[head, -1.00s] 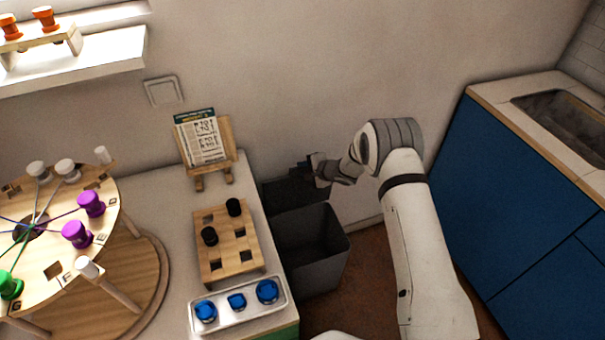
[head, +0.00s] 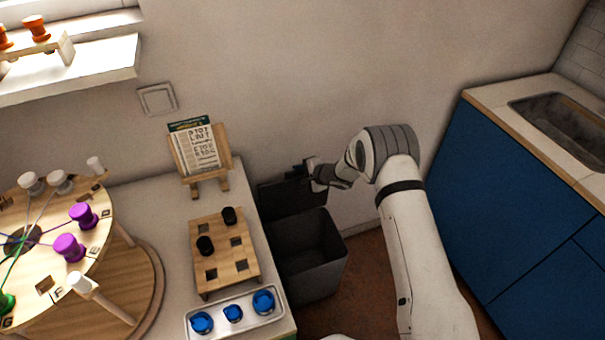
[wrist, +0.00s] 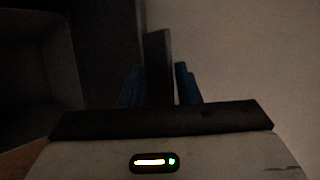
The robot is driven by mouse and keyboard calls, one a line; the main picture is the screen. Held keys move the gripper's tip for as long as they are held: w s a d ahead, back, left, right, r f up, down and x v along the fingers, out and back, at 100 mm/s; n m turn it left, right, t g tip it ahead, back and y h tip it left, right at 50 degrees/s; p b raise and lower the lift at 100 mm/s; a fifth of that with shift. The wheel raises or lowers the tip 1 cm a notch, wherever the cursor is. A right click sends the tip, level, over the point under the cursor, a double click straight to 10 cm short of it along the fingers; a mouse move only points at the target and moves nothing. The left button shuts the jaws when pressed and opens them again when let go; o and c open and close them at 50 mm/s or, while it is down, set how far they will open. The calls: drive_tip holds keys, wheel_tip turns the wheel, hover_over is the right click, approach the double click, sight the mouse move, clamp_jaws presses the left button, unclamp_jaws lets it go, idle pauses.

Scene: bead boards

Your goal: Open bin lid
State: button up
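The dark grey bin (head: 318,280) stands on the floor between the white table and the blue cabinet, with its mouth uncovered. Its dark lid (head: 280,199) stands raised at the back of the bin, near the wall. My gripper (head: 303,170) is at the lid's upper right edge. In the wrist view the lid's edge (wrist: 158,65) stands between the two blue fingers of my gripper (wrist: 160,82). The fingers are apart, and a narrow pale gap shows between the lid and the right finger. Contact with the left finger is unclear. The dark interior of the bin (wrist: 35,75) shows at the left.
The white table (head: 170,220) at the left carries a pegged wooden block (head: 232,268), a tray with blue pieces (head: 268,318), a card on a stand (head: 196,148) and a round board with spools (head: 100,228). The wall is close behind the lid. A blue cabinet (head: 490,200) stands at the right.

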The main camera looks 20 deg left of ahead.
drive_tip(key=v, duration=0.7)
drive_tip(key=shift+d+r, duration=0.2)
drive_tip(key=shift+d, duration=0.1)
drive_tip(key=shift+s, duration=0.1)
